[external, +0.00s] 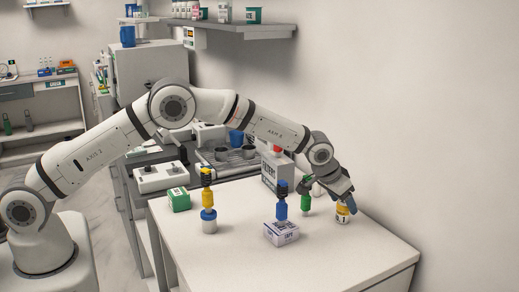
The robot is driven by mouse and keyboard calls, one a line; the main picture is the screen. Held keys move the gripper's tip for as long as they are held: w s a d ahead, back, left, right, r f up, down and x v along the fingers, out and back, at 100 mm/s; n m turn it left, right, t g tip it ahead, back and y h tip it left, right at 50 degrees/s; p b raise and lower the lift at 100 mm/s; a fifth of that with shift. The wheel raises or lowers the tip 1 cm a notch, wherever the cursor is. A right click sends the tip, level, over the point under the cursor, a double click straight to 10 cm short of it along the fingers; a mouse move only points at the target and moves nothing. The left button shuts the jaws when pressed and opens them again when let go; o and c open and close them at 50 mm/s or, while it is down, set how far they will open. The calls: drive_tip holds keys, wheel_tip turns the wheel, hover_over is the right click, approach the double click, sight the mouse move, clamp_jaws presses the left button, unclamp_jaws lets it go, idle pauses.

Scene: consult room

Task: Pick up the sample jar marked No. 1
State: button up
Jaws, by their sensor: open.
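A small sample jar (343,214) with a yellow and white label that seems to read 1 stands on the white table at the right. My gripper (341,199) is pointed down at it from above, with its fingers around or just over the jar's top. It is open. The fingers hide the top of the jar, and I cannot tell whether they touch it.
A green-topped item (306,199) stands close to the left of my gripper. The table front is clear.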

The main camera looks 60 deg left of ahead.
sight(344, 203)
drive_tip(key=shift+p+x, duration=0.4)
drive_tip(key=shift+x, duration=1.75)
drive_tip(key=shift+c, duration=0.5)
drive_tip(key=c, duration=1)
